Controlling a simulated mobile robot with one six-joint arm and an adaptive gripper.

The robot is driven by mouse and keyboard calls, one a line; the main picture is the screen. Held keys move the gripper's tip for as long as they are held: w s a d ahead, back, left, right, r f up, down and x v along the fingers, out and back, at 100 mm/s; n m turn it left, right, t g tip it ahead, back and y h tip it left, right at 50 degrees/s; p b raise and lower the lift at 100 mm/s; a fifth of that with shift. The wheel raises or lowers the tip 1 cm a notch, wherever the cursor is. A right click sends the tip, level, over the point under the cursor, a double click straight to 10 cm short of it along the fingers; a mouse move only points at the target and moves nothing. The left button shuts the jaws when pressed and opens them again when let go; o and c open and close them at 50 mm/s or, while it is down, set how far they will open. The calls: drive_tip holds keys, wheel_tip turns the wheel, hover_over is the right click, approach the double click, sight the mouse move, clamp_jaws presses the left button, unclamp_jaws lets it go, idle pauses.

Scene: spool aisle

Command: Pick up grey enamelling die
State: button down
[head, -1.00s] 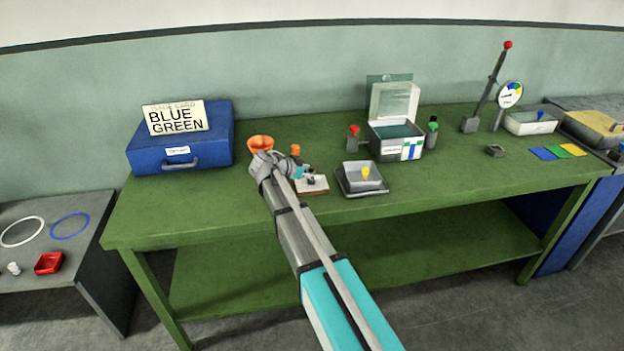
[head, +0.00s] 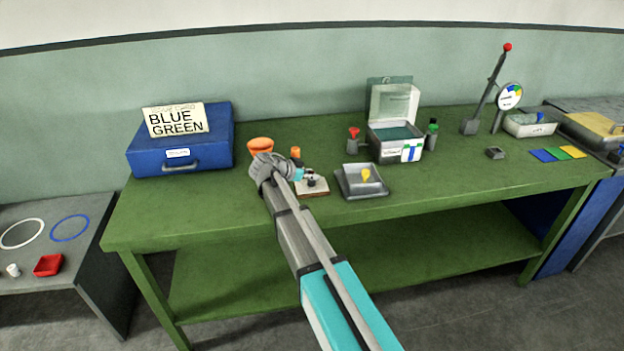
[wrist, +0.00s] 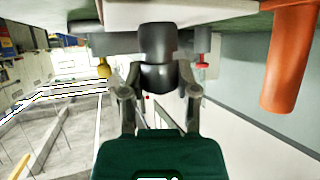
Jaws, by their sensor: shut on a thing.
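The grey enamelling die shows in the wrist view (wrist: 158,42) as a dark grey, rounded piece with a wider band. My gripper (wrist: 159,76) is shut on it, one finger on each side. The die is small and partly hidden there. The wrist picture looks upside down, with a pale slab above the die. I cannot tell whether the die still touches the board.
An orange bowl (head: 260,144) and an orange-topped piece (head: 295,152) stand close behind my gripper. A grey tray (head: 349,190) with a yellow-knobbed piece is to the right. An open box (head: 390,153) stands farther back. The green bench front (head: 220,215) is clear.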

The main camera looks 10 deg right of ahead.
drive_tip(key=shift+r, duration=0.2)
wheel_tip(320, 180, up, 2)
drive_tip(key=p, duration=0.2)
drive_tip(key=shift+p, duration=0.3)
drive_tip(key=s+r+p, duration=1)
drive_tip(key=s, duration=0.4)
drive_tip(key=shift+a+r, duration=0.3)
drive_tip(key=shift+a, duration=0.1)
